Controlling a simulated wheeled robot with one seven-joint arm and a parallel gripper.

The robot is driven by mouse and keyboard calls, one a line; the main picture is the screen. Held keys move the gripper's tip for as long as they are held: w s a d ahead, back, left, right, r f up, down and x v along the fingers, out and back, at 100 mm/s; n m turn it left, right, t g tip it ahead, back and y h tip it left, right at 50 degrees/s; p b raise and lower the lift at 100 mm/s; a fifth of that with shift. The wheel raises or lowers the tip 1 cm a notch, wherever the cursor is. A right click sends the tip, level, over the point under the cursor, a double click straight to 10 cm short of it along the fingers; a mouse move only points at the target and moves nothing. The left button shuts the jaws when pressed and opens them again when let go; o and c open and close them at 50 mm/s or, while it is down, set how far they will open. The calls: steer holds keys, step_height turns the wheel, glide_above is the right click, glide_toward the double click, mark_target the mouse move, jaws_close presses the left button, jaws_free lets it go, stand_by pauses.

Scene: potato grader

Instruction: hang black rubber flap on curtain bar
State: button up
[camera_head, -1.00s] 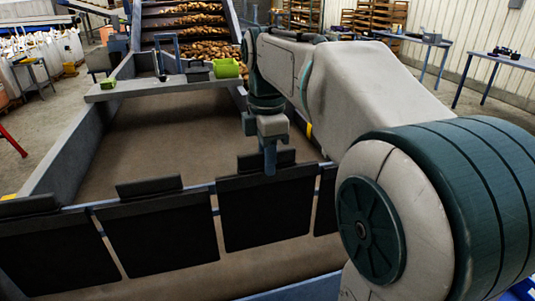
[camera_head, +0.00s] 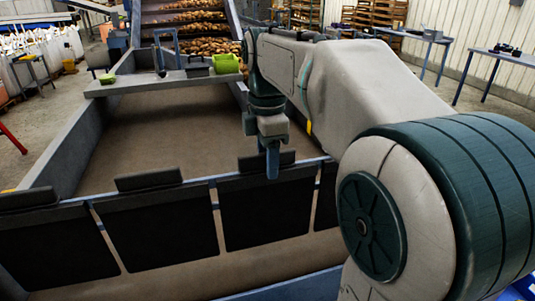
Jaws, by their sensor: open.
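Several black rubber flaps hang in a row from the blue curtain bar (camera_head: 87,204) across the front of the conveyor. They include a far-left flap (camera_head: 60,245), a second flap (camera_head: 160,232) and a third flap (camera_head: 268,210). A fourth flap (camera_head: 326,200) is partly hidden behind my arm. Each clearly visible flap has a top strip standing above the bar. My gripper (camera_head: 272,177) points down at the third flap's top edge and covers part of its strip. It is open. I cannot tell whether its fingers touch the flap.
A grey cross shelf (camera_head: 140,82) behind the flaps carries a green bin (camera_head: 226,64), a dark box (camera_head: 197,66) and a small green block (camera_head: 107,79). A potato conveyor (camera_head: 190,25) rises behind it. The brown belt (camera_head: 165,130) between is clear. Blue tables (camera_head: 500,55) stand at right.

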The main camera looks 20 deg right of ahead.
step_height(320, 180, up, 14)
steer(key=p, duration=0.2)
stand_by(0.4)
